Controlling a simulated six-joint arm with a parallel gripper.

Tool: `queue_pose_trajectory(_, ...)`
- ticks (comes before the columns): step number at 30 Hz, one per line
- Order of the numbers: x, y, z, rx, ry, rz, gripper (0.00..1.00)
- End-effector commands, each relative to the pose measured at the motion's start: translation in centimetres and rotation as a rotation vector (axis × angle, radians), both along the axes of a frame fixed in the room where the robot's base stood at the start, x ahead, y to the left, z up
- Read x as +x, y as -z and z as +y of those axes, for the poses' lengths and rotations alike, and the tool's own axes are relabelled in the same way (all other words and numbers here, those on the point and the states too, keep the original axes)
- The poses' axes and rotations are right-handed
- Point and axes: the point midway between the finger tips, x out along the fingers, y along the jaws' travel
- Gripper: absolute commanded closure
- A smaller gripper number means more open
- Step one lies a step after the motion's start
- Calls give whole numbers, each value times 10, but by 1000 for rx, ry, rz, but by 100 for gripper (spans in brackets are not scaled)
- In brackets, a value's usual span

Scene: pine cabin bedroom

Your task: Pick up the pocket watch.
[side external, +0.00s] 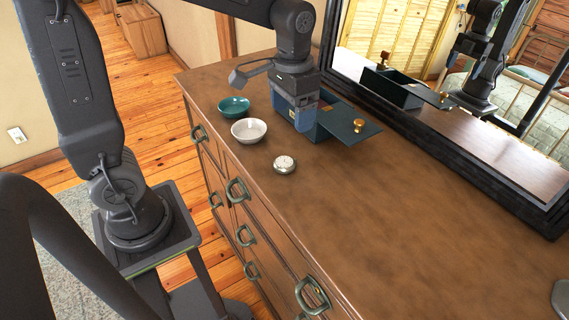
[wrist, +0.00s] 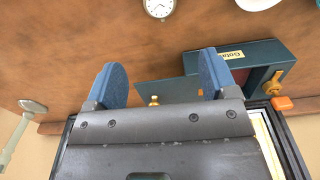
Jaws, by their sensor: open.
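The pocket watch (side external: 284,165), round with a white dial and metal case, lies face up on the brown dresser top. In the wrist view the watch (wrist: 158,8) is cut by the top edge, beyond the fingertips and roughly in line with the gap between them. My gripper (side external: 302,112) has blue fingers and hangs by the dark teal box, behind the watch in the side view. In the wrist view my gripper (wrist: 161,74) has its fingers spread wide with nothing held between them. The watch is apart from the gripper.
The teal box (side external: 330,122), with brass knobs, stands near my gripper and is partly hidden by it. A white bowl (side external: 249,131) and a teal bowl (side external: 234,106) stand left of it. A black-framed mirror (side external: 480,180) lines the back.

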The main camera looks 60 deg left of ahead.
Motion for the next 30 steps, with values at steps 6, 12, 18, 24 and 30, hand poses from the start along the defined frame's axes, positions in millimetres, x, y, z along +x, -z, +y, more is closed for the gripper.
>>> queue_pose_trajectory(6, -1, 44, 0, 0, 0, 6, 21)
queue_pose_trajectory(12, -1, 69, 0, 0, 0, 3, 21)
queue_pose_trajectory(18, 2, 83, 1, 0, 0, 3, 21)
queue_pose_trajectory(24, 8, 112, 3, 0, 0, 4, 21)
queue_pose_trajectory(30, 8, 125, 3, 1, -1, -1, 21)
